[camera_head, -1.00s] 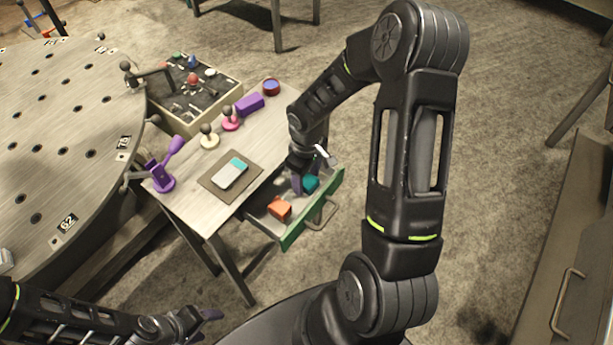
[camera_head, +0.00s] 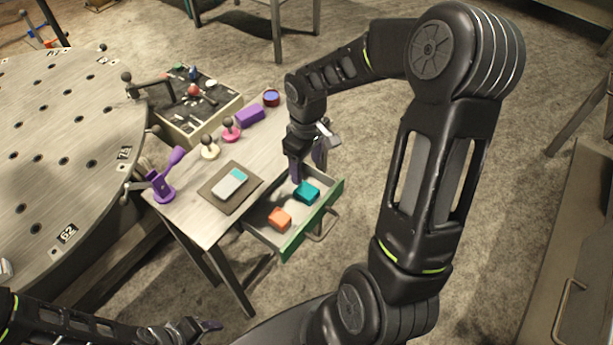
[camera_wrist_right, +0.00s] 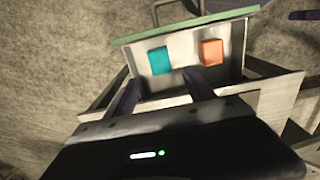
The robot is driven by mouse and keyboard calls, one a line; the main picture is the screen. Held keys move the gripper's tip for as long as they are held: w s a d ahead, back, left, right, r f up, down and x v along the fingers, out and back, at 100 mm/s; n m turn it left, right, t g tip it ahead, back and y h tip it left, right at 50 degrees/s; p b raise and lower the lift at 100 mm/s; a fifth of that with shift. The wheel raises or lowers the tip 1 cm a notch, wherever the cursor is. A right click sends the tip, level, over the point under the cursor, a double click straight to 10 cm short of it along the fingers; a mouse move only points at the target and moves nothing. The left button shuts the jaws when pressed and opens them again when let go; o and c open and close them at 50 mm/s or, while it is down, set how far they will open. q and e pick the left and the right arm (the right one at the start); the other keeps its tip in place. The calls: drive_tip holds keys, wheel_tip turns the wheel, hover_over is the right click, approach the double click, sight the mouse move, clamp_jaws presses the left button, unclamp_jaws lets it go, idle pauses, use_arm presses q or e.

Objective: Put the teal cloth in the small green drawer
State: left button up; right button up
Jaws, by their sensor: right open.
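The teal cloth (camera_head: 307,192) is a small folded block lying inside the open drawer with the green front (camera_head: 311,219). It also shows in the right wrist view (camera_wrist_right: 159,60), flat on the drawer floor beside an orange block (camera_wrist_right: 212,52). My right gripper (camera_head: 308,176) is above the drawer, open and empty, with its fingers apart from the cloth. In the right wrist view its two fingers (camera_wrist_right: 165,92) point toward the drawer. My left gripper (camera_head: 208,326) is at the bottom left, away from the table; its jaws are too small to judge.
The orange block (camera_head: 280,218) lies in the drawer. On the small table are a grey device on a brown mat (camera_head: 210,196), a purple stand (camera_head: 164,187), knobbed pieces, a purple block (camera_head: 249,115) and a round container (camera_head: 271,97). A tool tray (camera_head: 237,106) stands behind.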

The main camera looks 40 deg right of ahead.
drive_tip(key=shift+r, duration=0.95)
drive_tip(key=shift+d, duration=0.1)
